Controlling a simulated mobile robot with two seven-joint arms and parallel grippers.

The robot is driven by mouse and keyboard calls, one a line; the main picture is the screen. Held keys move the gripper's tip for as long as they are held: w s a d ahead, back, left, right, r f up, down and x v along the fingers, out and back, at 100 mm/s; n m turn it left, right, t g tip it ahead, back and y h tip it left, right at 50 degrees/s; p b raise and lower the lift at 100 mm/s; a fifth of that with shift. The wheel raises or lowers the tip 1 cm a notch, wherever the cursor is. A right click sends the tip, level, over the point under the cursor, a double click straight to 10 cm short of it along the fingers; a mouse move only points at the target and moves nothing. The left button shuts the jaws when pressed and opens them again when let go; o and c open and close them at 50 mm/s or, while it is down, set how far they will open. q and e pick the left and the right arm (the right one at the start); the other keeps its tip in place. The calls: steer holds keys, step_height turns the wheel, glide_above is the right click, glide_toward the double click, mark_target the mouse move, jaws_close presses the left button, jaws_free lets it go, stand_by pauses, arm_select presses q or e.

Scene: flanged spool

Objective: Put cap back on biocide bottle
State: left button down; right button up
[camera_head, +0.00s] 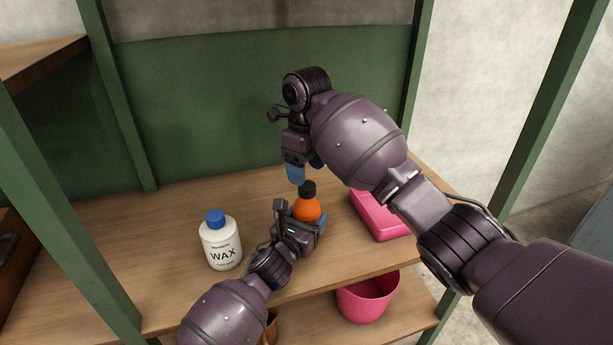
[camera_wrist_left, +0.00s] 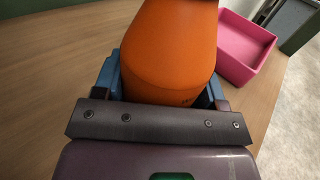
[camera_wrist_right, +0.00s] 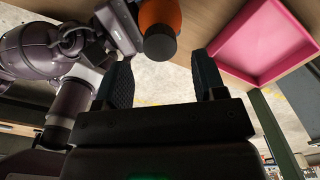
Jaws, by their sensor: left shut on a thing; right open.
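The orange biocide bottle (camera_head: 306,209) stands upright on the wooden shelf. A black cap (camera_head: 308,188) sits on its top; I cannot tell how tightly. My left gripper (camera_head: 307,220) is shut on the bottle's body, and in the left wrist view its blue fingers flank the orange bottle (camera_wrist_left: 170,50). My right gripper (camera_head: 305,171) is open and empty, just above the cap. In the right wrist view the dark cap (camera_wrist_right: 160,45) shows beyond the gap between the open fingers (camera_wrist_right: 162,75), apart from them. The bottle's label is mostly hidden.
A white WAX bottle with a blue cap (camera_head: 220,240) stands left of the orange bottle. A pink tray (camera_head: 381,217) lies to the right, behind my right arm. A pink bucket (camera_head: 367,298) is on the lower shelf. Green posts (camera_head: 118,100) frame the shelf.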

steer(key=shift+r, duration=0.2)
steer(key=shift+c, duration=0.3)
steer(key=r+n, duration=0.1)
steer(key=n, duration=0.9)
steer(key=d+r+n, duration=0.1)
steer(key=n, duration=0.9)
steer(key=w+r+n+h, duration=0.1)
steer(key=r+n, duration=0.1)
steer(key=n, duration=0.7)
steer(key=shift+d+n+t, duration=0.35)
steer(key=shift+n+t, duration=0.05)
steer(key=n, duration=0.5)
steer(key=shift+s+a+f+n+g, duration=0.25)
steer(key=shift+s+f+n+g, duration=0.05)
steer(key=shift+f, duration=0.1)
steer(key=n, duration=0.5)
steer(key=shift+s+a+f+y, duration=0.1)
steer(key=shift+s+a+y, duration=0.15)
steer(key=shift+a+y, duration=0.15)
steer(key=n, duration=0.6)
steer(key=shift+a, duration=0.15)
